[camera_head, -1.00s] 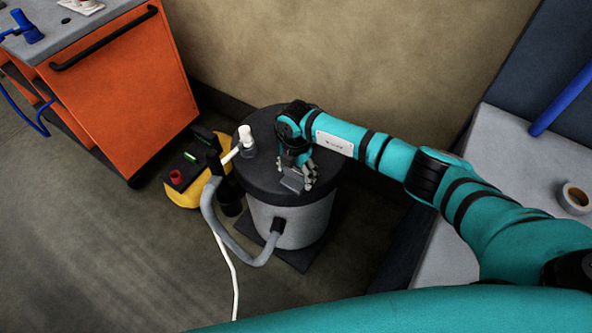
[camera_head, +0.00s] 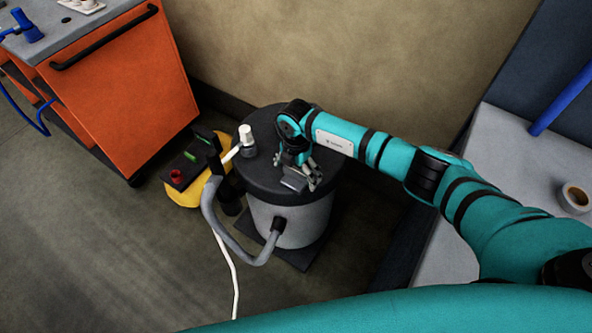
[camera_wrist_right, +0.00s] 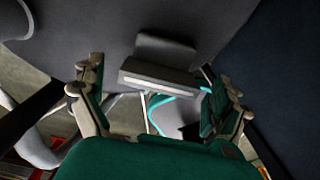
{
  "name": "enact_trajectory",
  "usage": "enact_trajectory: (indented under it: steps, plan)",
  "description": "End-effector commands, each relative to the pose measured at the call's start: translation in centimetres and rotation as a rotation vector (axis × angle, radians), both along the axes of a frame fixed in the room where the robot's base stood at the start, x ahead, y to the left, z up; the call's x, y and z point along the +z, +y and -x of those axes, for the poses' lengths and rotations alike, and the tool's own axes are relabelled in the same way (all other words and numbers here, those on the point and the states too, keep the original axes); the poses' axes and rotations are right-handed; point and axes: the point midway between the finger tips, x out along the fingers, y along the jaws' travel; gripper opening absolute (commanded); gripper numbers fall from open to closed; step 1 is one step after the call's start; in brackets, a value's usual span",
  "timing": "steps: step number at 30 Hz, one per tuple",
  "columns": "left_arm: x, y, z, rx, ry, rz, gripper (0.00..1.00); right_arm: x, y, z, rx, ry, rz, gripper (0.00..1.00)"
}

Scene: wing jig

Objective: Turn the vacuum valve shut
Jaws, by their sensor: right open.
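My right gripper (camera_head: 299,180) is open, low over the dark lid (camera_head: 268,165) of a grey drum (camera_head: 302,222). In the right wrist view, its fingers (camera_wrist_right: 160,105) stand apart on either side of a grey block-shaped part (camera_wrist_right: 160,75). This part also shows under the gripper in the head view (camera_head: 293,184). I cannot tell whether it is the valve's handle or whether the fingers touch it. A white upright fitting (camera_head: 246,135) stands on the lid, left of my gripper. My left gripper is out of view.
A yellow unit (camera_head: 184,197) with a red cap (camera_head: 177,176) stands left of the drum. A grey hose (camera_head: 228,240) and a white line (camera_head: 229,270) run beside it. An orange cabinet (camera_head: 130,100) is at the left. A grey bench (camera_head: 480,230) is at the right.

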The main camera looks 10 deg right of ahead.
Motion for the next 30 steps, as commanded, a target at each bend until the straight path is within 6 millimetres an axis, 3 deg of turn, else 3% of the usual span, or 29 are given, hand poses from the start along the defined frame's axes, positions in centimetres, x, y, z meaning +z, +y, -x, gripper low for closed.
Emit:
enact_trajectory:
  steps: [5,18,24,30]
  plan:
    - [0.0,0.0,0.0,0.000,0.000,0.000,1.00,1.8,0.0,-0.1,0.001,-0.004,-0.001,1.00]
    - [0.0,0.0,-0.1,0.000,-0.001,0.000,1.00,10.4,0.0,-0.1,0.000,-0.004,-0.001,1.00]
    - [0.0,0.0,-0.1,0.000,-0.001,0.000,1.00,11.9,0.0,0.0,0.000,-0.001,0.000,1.00]
    - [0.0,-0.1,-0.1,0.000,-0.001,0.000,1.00,12.0,0.0,0.0,-0.001,-0.001,-0.001,1.00]
